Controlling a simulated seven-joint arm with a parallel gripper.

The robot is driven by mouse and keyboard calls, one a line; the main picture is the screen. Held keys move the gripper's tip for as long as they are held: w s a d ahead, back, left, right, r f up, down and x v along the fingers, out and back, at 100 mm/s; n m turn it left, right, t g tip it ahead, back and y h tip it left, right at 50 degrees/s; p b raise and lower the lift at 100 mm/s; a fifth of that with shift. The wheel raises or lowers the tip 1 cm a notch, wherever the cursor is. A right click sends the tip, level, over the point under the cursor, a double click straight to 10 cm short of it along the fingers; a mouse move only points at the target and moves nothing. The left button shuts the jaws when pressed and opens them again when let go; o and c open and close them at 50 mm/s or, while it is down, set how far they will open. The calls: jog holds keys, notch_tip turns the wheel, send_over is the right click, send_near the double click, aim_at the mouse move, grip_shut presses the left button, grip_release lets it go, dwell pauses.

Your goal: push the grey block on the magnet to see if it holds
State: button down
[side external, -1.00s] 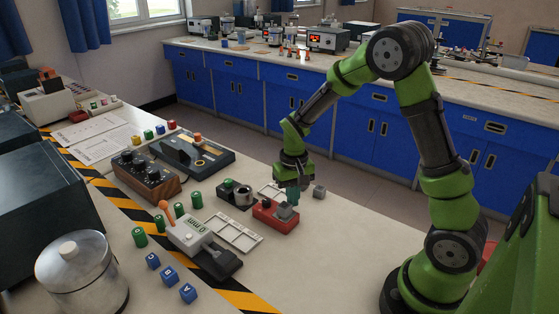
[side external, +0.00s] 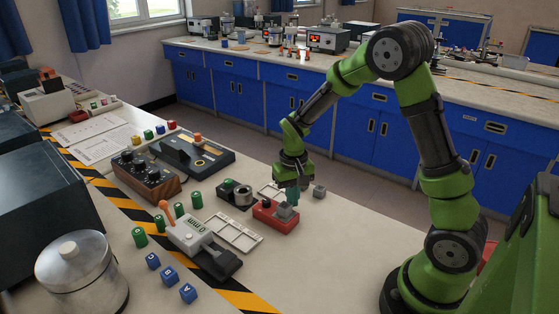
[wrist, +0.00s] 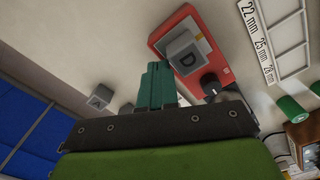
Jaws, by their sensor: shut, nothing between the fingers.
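A red magnet base (side external: 268,214) lies on the bench, with a grey block (side external: 285,211) sitting on it. The wrist view shows the block (wrist: 184,52), marked with a letter D, on the red base (wrist: 163,32). My gripper (side external: 292,199) points down beside the block, its teal fingers shut and empty. In the wrist view the fingers (wrist: 156,72) are just left of the block's near side. I cannot tell whether they touch it. In the side view the fingertips partly overlap the block's back.
Another grey block (side external: 319,191) stands close by, right of my gripper. A white slotted tray (side external: 233,236) and a dark fixture with a metal cylinder (side external: 243,195) lie left of the magnet. A grey device with an orange lever (side external: 190,234) is further left. Bench is clear at front right.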

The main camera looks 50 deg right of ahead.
jog(key=shift+a, duration=0.4)
dwell(0.4)
jog(key=shift+d, duration=0.1)
jog(key=shift+d, duration=0.7)
notch_tip(320, 180, up, 8)
dwell(0.7)
jog(key=s+a+r+n+t+y, duration=0.2)
jog(key=s+a+r+t, duration=0.5)
jog(key=s+a+r, duration=0.4)
jog(key=s+r, duration=0.1)
jog(key=s, duration=0.2)
jog(key=shift+r, duration=0.15)
dwell(0.5)
